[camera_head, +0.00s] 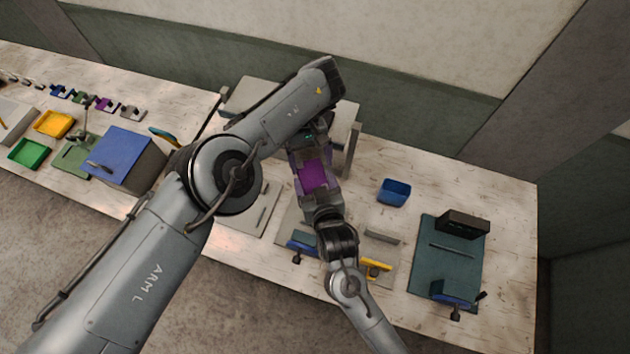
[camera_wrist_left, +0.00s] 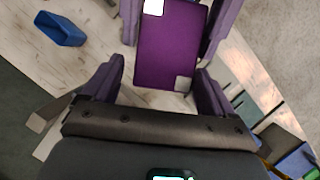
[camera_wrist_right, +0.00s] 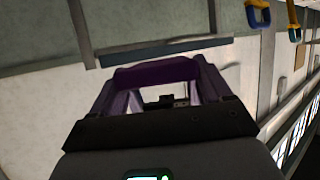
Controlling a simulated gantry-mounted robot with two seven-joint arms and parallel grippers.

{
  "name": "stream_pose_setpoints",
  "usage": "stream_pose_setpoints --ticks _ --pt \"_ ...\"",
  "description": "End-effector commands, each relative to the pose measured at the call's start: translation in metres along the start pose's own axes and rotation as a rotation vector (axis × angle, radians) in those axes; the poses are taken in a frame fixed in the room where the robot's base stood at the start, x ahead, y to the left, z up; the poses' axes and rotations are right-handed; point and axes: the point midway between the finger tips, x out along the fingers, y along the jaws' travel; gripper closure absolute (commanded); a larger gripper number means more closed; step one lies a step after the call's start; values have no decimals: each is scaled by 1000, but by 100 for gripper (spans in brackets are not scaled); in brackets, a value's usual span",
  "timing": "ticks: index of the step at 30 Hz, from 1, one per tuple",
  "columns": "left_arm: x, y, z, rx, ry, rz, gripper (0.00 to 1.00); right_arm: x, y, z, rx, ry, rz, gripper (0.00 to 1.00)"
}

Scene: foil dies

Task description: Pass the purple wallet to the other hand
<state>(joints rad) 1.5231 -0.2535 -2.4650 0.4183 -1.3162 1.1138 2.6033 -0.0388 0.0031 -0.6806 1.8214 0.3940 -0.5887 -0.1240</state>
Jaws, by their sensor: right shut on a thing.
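The purple wallet (camera_head: 313,177) is held in the air above the bench, between my two grippers. My right gripper (camera_head: 322,200) is shut on it from below in the head view. In the right wrist view the wallet (camera_wrist_right: 155,71) spans the two purple fingers. My left gripper (camera_head: 309,150) faces it from above. In the left wrist view its purple fingers stand apart, on either side of the near end of the wallet (camera_wrist_left: 167,50), with gaps showing. The wallet has a pale patch at two corners. The left fingertips are partly hidden in the head view.
A blue bin (camera_head: 395,192) stands on the bench to the right, near a dark green board (camera_head: 450,262) with a black block and a blue clamp. A large blue box (camera_head: 127,158), yellow tray (camera_head: 54,124) and green tray (camera_head: 30,153) stand left. A grey plate lies below my grippers.

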Motion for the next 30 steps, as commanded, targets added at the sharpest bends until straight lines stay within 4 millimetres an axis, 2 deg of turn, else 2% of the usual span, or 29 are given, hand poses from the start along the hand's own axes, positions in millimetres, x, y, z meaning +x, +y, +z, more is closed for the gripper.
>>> stream_pose_setpoints --ticks 1,3,14,30 --pt "0 1 0 3 1 1 8 0 -2 0 -1 1 -4 53" --pt "0 1 0 3 1 1 0 0 -1 0 -1 1 -3 53" --pt "-7 0 2 2 1 2 0 0 0 0 0 0 0 53" --pt "-81 2 32 4 3 1 0 0 1 0 0 1 1 53"
